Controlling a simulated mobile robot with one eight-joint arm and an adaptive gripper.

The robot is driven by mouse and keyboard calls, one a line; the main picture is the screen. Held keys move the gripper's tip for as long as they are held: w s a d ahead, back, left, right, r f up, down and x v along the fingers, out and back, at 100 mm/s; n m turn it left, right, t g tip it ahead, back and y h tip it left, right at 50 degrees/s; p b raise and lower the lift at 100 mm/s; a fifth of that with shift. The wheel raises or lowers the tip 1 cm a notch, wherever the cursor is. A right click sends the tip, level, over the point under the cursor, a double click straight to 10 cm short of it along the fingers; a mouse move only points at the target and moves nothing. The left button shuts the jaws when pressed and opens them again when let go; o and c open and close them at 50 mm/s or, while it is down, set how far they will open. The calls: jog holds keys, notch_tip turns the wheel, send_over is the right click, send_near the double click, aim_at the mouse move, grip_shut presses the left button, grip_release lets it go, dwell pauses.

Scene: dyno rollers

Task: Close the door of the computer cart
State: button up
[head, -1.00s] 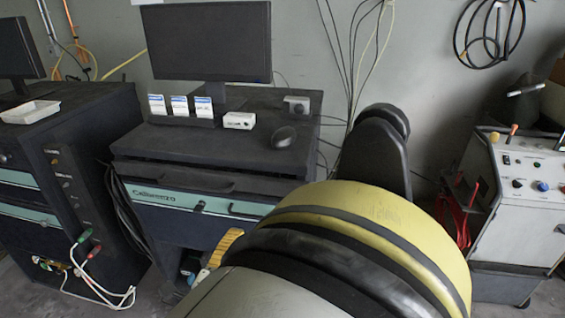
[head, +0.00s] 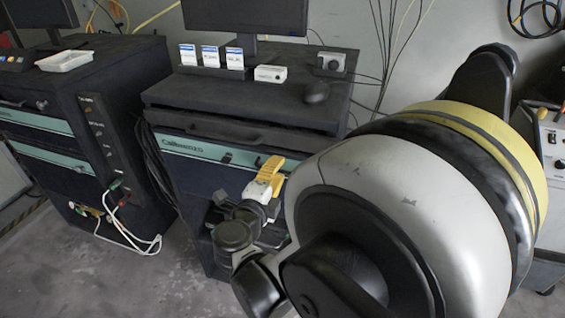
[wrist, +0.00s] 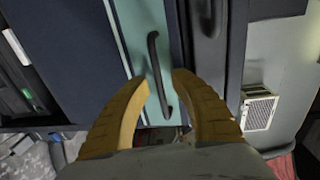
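The computer cart (head: 160,95) stands in the middle of the head view, dark with a teal strip (head: 192,150) across its front. The strip and a dark blue front panel (wrist: 75,45) show close up in the wrist view, with a black bar handle (wrist: 153,55) on the strip. Below the panel the front has a dark opening; how far the door stands open is unclear. My gripper (wrist: 162,79) has yellow fingers, apart and empty, one on each side of the handle's near end; contact is unclear. In the head view my gripper (head: 272,168) is at the cart's front, and my arm hides its right side.
A monitor (head: 245,15), white cards (head: 210,56), a small white box (head: 270,73) and a mouse (head: 316,92) are on the cart. Another dark cabinet (head: 60,88) with cables stands at left. Grey floor (head: 100,275) is free in front.

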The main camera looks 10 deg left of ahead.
grip_shut()
jog(key=shift+w+r+g+p, duration=0.4)
jog(key=shift+w+r+p, duration=0.05)
jog(key=shift+w+p, duration=0.35)
jog(key=shift+o, duration=1.1)
grip_release()
jog(key=shift+s+f+b, duration=0.15)
jog(key=shift+f+b, duration=0.15)
jog(key=s+r, duration=0.1)
jog(key=s, duration=1.1)
jog(key=shift+a+r, duration=0.35)
jog(key=shift+a, duration=0.1)
